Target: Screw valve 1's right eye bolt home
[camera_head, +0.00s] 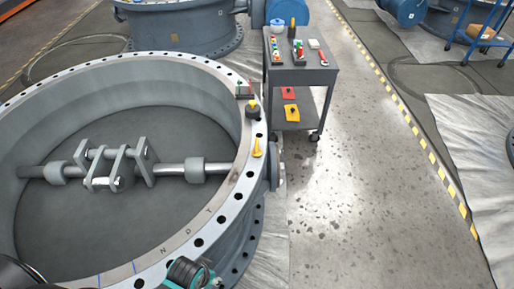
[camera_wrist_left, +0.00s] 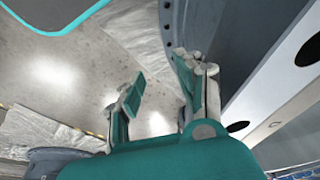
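Valve 1 is the large grey ring whose flange (camera_head: 225,215) fills the left of the head view. A small yellow-orange piece (camera_head: 257,148) stands on its right rim; it may be the eye bolt, but is too small to tell. A teal and black gripper (camera_head: 188,272), apparently my left, is at the bottom edge by the near flange, well short of that piece. In the left wrist view my left gripper's fingers (camera_wrist_left: 165,95) are apart, with no object clearly between them, beside the flange edge (camera_wrist_left: 172,35). My right gripper is not in view.
A grey tool cart (camera_head: 300,75) stands behind. Another blue valve (camera_head: 180,28) is at the back. The floor (camera_head: 350,190) to the right is clear.

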